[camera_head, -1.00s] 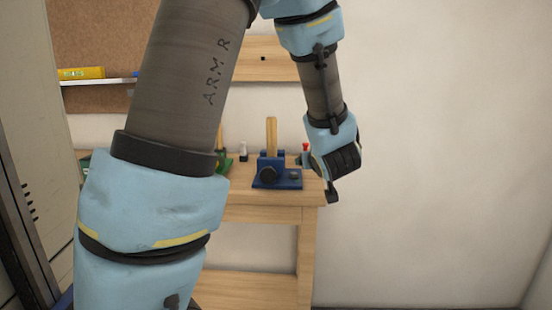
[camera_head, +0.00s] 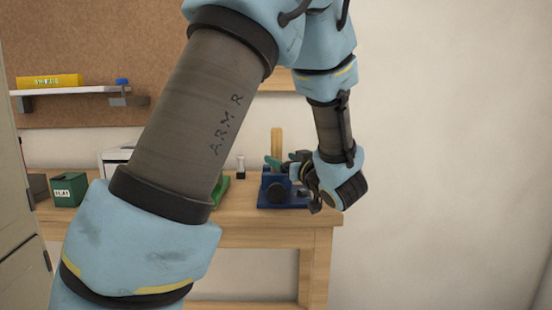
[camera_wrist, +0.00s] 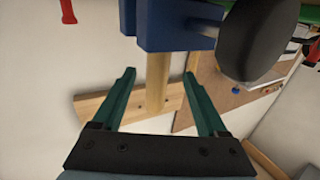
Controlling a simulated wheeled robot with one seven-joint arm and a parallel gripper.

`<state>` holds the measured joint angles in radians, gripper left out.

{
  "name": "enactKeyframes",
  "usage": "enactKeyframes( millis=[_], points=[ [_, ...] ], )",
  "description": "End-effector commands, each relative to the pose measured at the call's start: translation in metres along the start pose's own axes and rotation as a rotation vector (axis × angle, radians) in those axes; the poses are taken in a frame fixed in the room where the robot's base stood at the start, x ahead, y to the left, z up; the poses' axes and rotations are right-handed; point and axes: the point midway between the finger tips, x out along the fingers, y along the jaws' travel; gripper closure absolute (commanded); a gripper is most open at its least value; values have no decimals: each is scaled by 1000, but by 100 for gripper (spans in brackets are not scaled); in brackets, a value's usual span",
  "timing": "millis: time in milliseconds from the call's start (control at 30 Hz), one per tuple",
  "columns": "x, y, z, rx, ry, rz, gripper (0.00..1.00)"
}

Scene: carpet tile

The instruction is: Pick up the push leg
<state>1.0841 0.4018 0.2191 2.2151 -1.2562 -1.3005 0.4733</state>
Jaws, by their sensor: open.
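The push leg appears to be the light wooden bar (camera_head: 277,142) standing upright in the blue vise (camera_head: 274,197) on the workbench. In the wrist view the bar (camera_wrist: 157,88) comes out of the blue vise body (camera_wrist: 178,22). My gripper (camera_wrist: 158,77) is open, with one green finger on each side of the bar and a visible gap to both. In the head view my gripper (camera_head: 277,164) is at the vise, partly covering it and the lower part of the bar.
The wooden workbench (camera_head: 260,235) has a dark green box (camera_head: 68,189) at its left and a small white-topped bottle (camera_head: 240,167) behind. A shelf (camera_head: 70,90) with a yellow box (camera_head: 48,81) is on the wall. The vise's dark round knob (camera_wrist: 250,40) is close to the right finger.

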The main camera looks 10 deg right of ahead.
Motion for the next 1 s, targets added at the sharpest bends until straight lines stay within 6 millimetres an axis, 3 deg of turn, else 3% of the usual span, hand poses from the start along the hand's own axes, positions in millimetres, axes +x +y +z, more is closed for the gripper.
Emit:
enactKeyframes(
  millis=[300, 533, 1000],
  points=[
    [43, 2, -4, 0, 1, -2, 24],
    [46, 3, -4, 0, 0, 1, 24],
    [46, 2, -4, 0, 0, 1, 76]
  ],
)
